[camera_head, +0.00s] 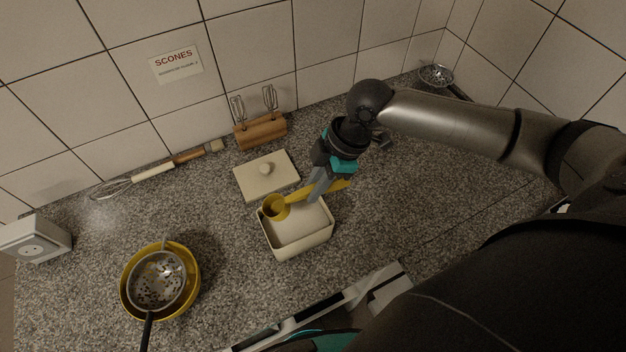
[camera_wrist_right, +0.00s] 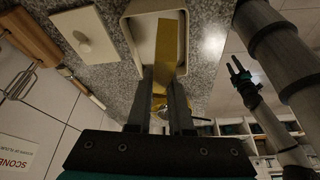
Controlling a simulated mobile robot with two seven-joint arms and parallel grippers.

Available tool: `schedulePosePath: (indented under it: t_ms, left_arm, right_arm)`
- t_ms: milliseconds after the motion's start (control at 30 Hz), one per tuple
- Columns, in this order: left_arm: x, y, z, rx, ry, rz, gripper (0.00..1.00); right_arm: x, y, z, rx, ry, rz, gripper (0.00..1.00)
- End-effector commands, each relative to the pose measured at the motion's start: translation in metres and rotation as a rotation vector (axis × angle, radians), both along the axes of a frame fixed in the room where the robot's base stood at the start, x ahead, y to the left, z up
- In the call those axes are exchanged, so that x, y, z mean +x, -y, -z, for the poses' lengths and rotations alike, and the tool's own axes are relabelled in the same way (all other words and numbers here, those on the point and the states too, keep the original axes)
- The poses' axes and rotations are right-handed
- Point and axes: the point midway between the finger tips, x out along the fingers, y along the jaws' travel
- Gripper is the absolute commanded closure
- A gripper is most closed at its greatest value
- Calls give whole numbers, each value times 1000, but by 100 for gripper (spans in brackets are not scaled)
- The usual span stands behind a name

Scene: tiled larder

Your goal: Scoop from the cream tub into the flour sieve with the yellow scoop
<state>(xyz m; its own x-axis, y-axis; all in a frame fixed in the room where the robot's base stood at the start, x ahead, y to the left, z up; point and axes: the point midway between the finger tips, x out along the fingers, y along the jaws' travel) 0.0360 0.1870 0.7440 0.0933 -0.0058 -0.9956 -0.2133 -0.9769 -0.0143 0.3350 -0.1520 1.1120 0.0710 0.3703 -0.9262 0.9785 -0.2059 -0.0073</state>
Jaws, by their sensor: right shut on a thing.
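The cream tub (camera_head: 303,249) stands open on the counter, filled with pale contents, and its rim shows in the right wrist view (camera_wrist_right: 137,38). My right gripper (camera_head: 314,191) is shut on the handle of the yellow scoop (camera_head: 275,208). The scoop's cup is over the tub's left back corner; I cannot tell whether it touches the contents. The handle shows in the right wrist view (camera_wrist_right: 171,45). The flour sieve (camera_head: 158,280), metal with a dark handle, rests over a yellow bowl (camera_head: 192,295) at front left. My left gripper (camera_wrist_right: 240,68) is small in the right wrist view, away from these things.
A cream lid (camera_head: 255,185) with a knob lies behind the tub. A white socket box (camera_head: 35,243) is at left. Another strainer (camera_head: 437,74) sits at back right.

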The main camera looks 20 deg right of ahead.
Motion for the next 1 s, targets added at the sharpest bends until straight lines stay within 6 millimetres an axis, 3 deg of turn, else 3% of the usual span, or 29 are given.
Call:
schedulePosePath:
  t_ms: [467,1000]
  left_arm:
    - [0,-4,34,5,-1,-1,53]
    - [-1,-3,49,4,-1,0,53]
  right_arm:
    - [3,-13,39,-197,-37,0,100]
    - [3,-12,77,-197,-39,4,100]
